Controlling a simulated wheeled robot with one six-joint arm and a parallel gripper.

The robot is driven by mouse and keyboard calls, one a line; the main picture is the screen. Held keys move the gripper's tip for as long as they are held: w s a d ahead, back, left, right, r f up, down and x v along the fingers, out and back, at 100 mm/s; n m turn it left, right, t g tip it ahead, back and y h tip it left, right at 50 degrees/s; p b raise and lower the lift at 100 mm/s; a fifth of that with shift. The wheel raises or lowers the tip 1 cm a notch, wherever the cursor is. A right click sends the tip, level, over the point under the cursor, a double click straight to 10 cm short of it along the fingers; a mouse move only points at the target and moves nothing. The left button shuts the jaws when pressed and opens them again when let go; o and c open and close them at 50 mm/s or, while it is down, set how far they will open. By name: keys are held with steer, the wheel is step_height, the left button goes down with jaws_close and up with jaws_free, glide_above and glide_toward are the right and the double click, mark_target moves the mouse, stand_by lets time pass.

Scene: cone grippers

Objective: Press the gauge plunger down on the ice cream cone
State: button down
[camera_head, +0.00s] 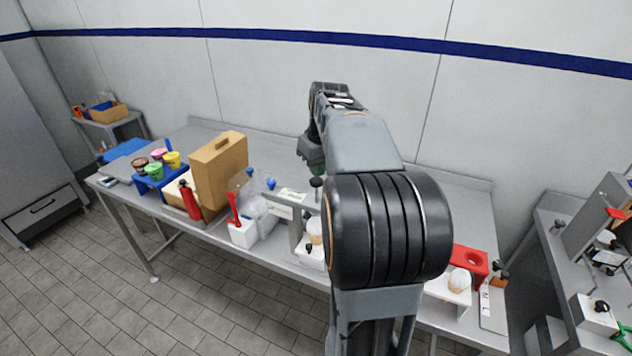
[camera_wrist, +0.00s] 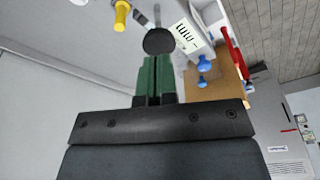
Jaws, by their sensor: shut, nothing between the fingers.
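The gauge is a grey upright frame (camera_head: 296,222) on the table, with a black plunger knob (camera_head: 316,182) on top. The ice cream cone (camera_head: 315,230) stands under it, partly hidden by my arm. In the wrist view a dark round knob (camera_wrist: 159,41) on a thin stem, seemingly the plunger, lies just beyond my fingertips. My gripper (camera_wrist: 156,62) has green fingers, shut together and empty. In the head view its green fingers (camera_head: 316,169) show just above the knob, mostly hidden by the arm. I cannot tell whether they touch the knob.
A white label card (camera_head: 292,195) and a blue knob (camera_head: 271,184) are left of the gauge. Farther left are a red bottle (camera_head: 190,200), a tan case (camera_head: 219,172) and coloured tubs (camera_head: 157,166). A red block (camera_head: 470,261) is at the right. A yellow-topped part (camera_wrist: 121,15) shows in the wrist view.

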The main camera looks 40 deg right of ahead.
mark_target(317, 181)
steer(key=shift+f+b, duration=1.5)
steer(key=shift+f, duration=0.55)
steer(key=shift+r, duration=0.15)
step_height(317, 181, up, 13)
steer(key=p, duration=1)
stand_by(0.6)
